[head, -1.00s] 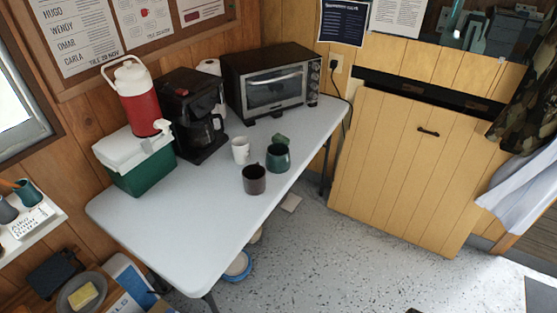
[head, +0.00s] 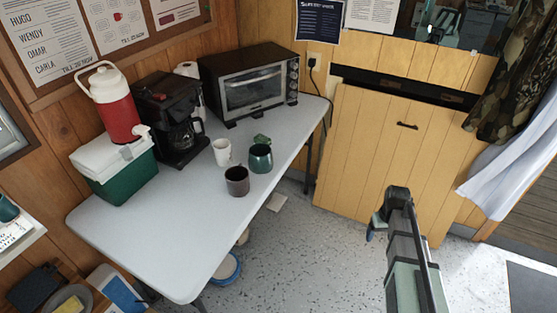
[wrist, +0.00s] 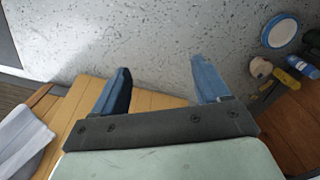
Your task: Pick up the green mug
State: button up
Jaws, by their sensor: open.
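The green mug (head: 260,158) stands upright on the white folding table (head: 150,228), near its front right edge. A dark brown mug (head: 237,181) stands close in front of it to the left, and a white mug (head: 222,152) stands to its left. A small green object (head: 262,139) lies just behind the green mug. My gripper (head: 376,226) is out over the floor, right of the table and well apart from the mugs. In the wrist view its two blue fingers (wrist: 160,82) are spread with nothing between them. No mug shows in the wrist view.
A toaster oven (head: 252,82), coffee maker (head: 168,112), red drink jug (head: 112,103) and green cooler (head: 118,172) line the table's back. A yellow wooden panel (head: 385,155) stands right. The table's front part is clear.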

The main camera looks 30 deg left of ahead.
jog(key=w+a+r+n, duration=0.35)
jog(key=w+a, duration=0.35)
jog(key=a, duration=0.3)
notch_tip(320, 180, up, 22)
jog(key=f+n, duration=0.1)
jog(key=n, duration=1.1)
send_over(264, 150)
jog(key=w, duration=0.2)
jog(key=shift+s+a+r, duration=0.2)
jog(key=shift+a+r, duration=0.05)
jog(key=shift+a, duration=0.15)
jog(key=shift+f, duration=0.2)
notch_tip(264, 150, down, 13)
jog(key=shift+w+f, duration=0.1)
jog(key=shift+c, duration=0.3)
